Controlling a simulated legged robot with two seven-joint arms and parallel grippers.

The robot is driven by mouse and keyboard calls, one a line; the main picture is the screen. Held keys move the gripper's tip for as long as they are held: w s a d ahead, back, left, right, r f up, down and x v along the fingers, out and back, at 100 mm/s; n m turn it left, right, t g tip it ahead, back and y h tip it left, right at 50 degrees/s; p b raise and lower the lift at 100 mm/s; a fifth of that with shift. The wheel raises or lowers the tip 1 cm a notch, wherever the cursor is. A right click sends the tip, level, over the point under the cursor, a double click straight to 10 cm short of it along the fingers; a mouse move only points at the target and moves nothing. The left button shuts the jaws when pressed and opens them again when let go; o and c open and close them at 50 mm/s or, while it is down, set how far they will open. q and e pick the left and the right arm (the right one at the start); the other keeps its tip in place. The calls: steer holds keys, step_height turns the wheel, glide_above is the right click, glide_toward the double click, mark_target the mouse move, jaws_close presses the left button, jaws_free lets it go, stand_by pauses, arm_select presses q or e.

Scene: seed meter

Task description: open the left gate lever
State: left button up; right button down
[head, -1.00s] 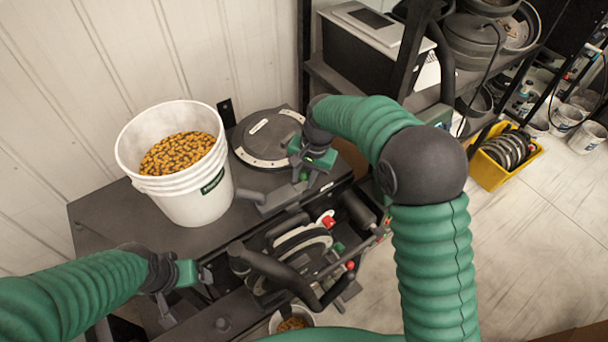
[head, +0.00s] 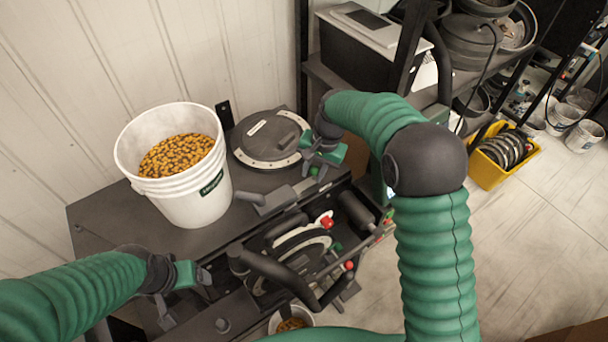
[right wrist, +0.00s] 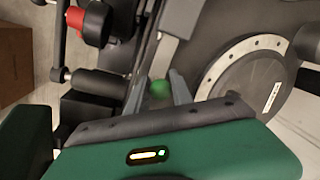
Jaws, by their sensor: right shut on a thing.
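My right gripper (head: 316,166) is over the right side of the seed meter's dark top, beside the round lid (head: 268,138). It is shut on a small green knob (right wrist: 160,88), which shows between its two fingers in the right wrist view. A grey bar (right wrist: 162,52) lies just beyond the knob and appears to belong to the gate lever. In the head view the grey bar (head: 283,199) lies on the top's front edge; the gripper partly hides its right end. My left gripper (head: 204,276) is at the lower left, apart from the knob; its jaw opening is unclear.
A white bucket of yellow-brown seed (head: 188,198) stands on the top at left. A black curved handle (head: 275,270), a red knob (head: 327,222) and seed discs are in front. A small bowl of seed (head: 291,322) is below. Shelving with a box (head: 352,60) stands behind right.

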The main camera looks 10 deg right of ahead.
steer(key=shift+w+d+r, duration=0.35)
steer(key=shift+w+d, duration=0.2)
steer(key=shift+d, duration=0.25)
steer(key=c, duration=1.1)
jaws_free()
steer(key=shift+a+f, duration=0.1)
steer(key=shift+f, duration=0.05)
steer(key=shift+c, duration=0.2)
steer(key=shift+a+f, duration=0.1)
